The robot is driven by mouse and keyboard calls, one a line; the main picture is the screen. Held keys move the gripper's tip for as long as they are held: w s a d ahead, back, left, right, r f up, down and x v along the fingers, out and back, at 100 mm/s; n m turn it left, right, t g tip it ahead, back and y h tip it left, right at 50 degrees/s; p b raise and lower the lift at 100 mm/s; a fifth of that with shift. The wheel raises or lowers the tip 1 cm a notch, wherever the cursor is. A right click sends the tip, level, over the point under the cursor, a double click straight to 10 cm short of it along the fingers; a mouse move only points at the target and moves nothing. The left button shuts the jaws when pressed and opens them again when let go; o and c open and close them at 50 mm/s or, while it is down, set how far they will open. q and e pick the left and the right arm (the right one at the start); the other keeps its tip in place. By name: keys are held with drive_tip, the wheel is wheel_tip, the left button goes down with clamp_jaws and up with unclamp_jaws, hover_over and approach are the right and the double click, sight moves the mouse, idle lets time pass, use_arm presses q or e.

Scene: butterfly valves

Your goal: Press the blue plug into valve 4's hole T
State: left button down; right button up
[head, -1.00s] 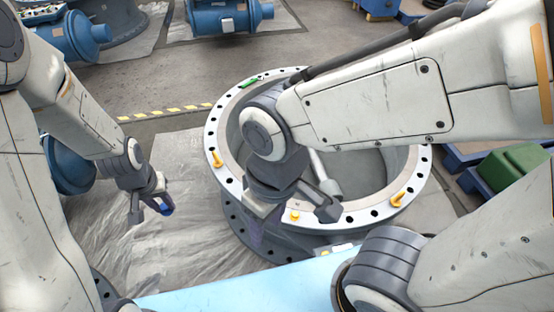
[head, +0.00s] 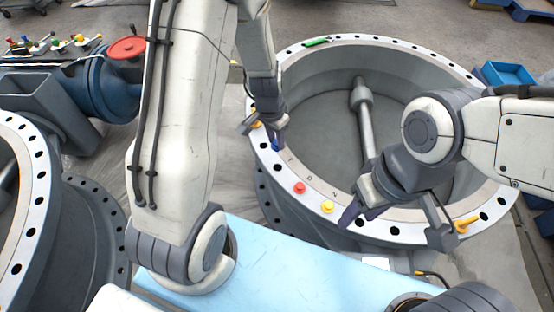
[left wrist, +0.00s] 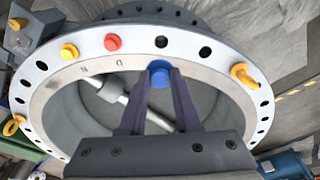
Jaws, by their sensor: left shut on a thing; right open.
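My left gripper (head: 266,130) is shut on the blue plug (head: 278,145), at the left part of the large grey valve's white flange ring (head: 264,152). In the left wrist view the blue plug (left wrist: 160,75) sits between the fingertips, by the ring's inner edge. An open dark hole (left wrist: 161,42) shows just outside it; I cannot tell whether the plug touches the ring. A red plug (head: 299,188) and a yellow plug (head: 327,207) sit in the ring, beside small letters. My right gripper (head: 396,222) is open and empty over the front of the ring.
Orange eyebolts (head: 466,224) stand on the ring. A green item (head: 316,42) lies on its far rim. A light-blue surface (head: 290,270) is in front. Another flanged valve (head: 40,190) stands at the left, a blue valve with a red handwheel (head: 127,48) behind.

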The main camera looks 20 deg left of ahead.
use_arm(q)
drive_tip(key=m+b, duration=0.1)
drive_tip(key=b, duration=0.2)
approach(277, 163)
drive_tip(key=shift+s+d+f+b, duration=0.1)
drive_tip(key=shift+d+f+b, duration=0.1)
drive_tip(key=shift+f+b, duration=0.5)
drive_tip(key=shift+s+d+f+b, duration=0.1)
drive_tip(key=shift+d+f+b, duration=0.1)
drive_tip(key=shift+f+b, duration=0.5)
drive_tip(key=shift+s+d+f+b, duration=0.1)
drive_tip(key=shift+d+f+b, duration=0.1)
drive_tip(key=shift+f+b, duration=0.5)
use_arm(e)
wheel_tip(277, 163, down, 9)
use_arm(q)
drive_tip(key=shift+s+b, duration=0.1)
drive_tip(key=shift+b, duration=0.35)
use_arm(e)
drive_tip(key=shift+s+f, duration=0.1)
drive_tip(key=shift+f, duration=0.35)
use_arm(q)
drive_tip(key=shift+f+b, duration=0.85)
drive_tip(key=shift+b, duration=0.2)
use_arm(e)
drive_tip(key=shift+f, duration=1.05)
